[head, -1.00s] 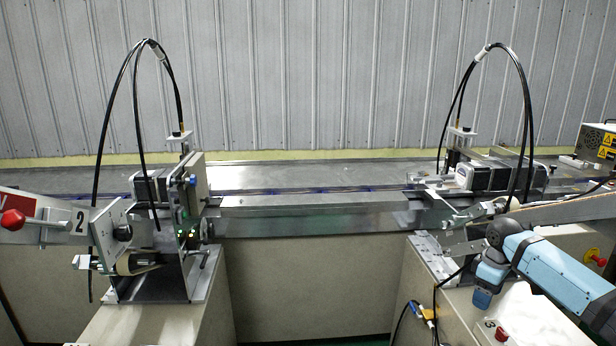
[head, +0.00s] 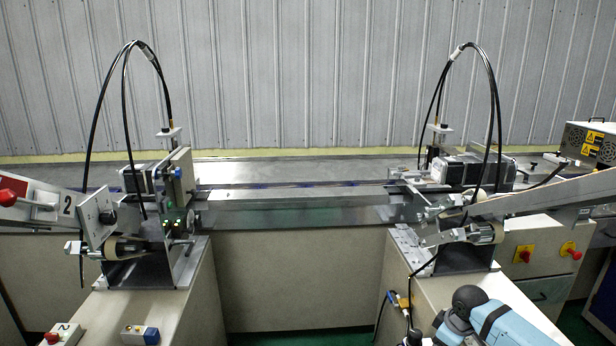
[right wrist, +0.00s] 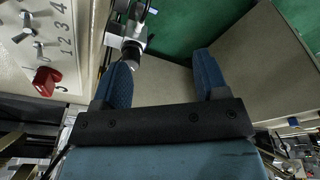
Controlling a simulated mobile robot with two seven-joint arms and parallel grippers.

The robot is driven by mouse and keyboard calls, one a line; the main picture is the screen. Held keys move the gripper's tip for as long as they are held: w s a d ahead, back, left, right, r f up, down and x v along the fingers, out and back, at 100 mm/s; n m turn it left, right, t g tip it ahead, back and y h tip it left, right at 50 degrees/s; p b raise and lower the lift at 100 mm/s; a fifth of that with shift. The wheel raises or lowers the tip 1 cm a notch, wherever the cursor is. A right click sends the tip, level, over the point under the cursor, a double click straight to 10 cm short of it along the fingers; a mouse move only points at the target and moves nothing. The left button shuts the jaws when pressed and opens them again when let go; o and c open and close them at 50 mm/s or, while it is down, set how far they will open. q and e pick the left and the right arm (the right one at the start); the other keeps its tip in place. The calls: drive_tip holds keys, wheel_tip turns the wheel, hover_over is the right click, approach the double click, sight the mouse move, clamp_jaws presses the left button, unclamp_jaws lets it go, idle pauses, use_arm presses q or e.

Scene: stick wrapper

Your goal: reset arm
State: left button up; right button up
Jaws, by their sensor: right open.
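My right gripper (right wrist: 165,72) shows in the right wrist view with its two blue textured fingers spread apart. Nothing is between them. Behind them lie a cream cabinet surface and a green floor. A cable connector (right wrist: 132,42) shows close beside the left finger in the picture; I cannot tell whether it touches. In the head view my light-blue right arm is low at the bottom right, in front of the right wrapper station (head: 455,245), and its fingertips are not clearly seen. My left arm and gripper are in neither current view.
The left wrapper station (head: 155,235) stands on a cream cabinet. A metal conveyor (head: 290,213) runs across the back. Red knobs (head: 568,250) sit on the right cabinet. A panel with a red switch (right wrist: 46,80) is at left in the wrist view. Open floor lies between the cabinets.

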drive_tip(key=s+a+f+m+t+y, duration=0.1)
drive_tip(key=s+a+f+t+y, duration=0.25)
drive_tip(key=s+a+f, duration=0.95)
drive_tip(key=s+a+r+m+t+h, duration=0.1)
drive_tip(key=s+r+m+t, duration=0.15)
drive_tip(key=s, duration=0.75)
drive_tip(key=s+r+m+t, duration=0.1)
drive_tip(key=s+m+t, duration=0.2)
drive_tip(key=s, duration=0.7)
use_arm(q)
wheel_tip(320, 180, down, 6)
drive_tip(key=d+b, duration=0.1)
drive_tip(key=b, duration=1)
use_arm(e)
wheel_tip(320, 180, down, 5)
drive_tip(key=a+n, duration=0.1)
use_arm(q)
wheel_tip(320, 180, up, 18)
drive_tip(key=s+a+p, duration=0.1)
drive_tip(key=p, duration=2.4)
drive_tip(key=shift+a+r+m+p, duration=0.2)
drive_tip(key=shift+a+m+p, duration=0.1)
drive_tip(key=shift+a, duration=0.1)
use_arm(e)
wheel_tip(320, 180, up, 18)
drive_tip(key=d, duration=0.1)
drive_tip(key=shift+s+d, duration=0.35)
drive_tip(key=shift+d, duration=0.05)
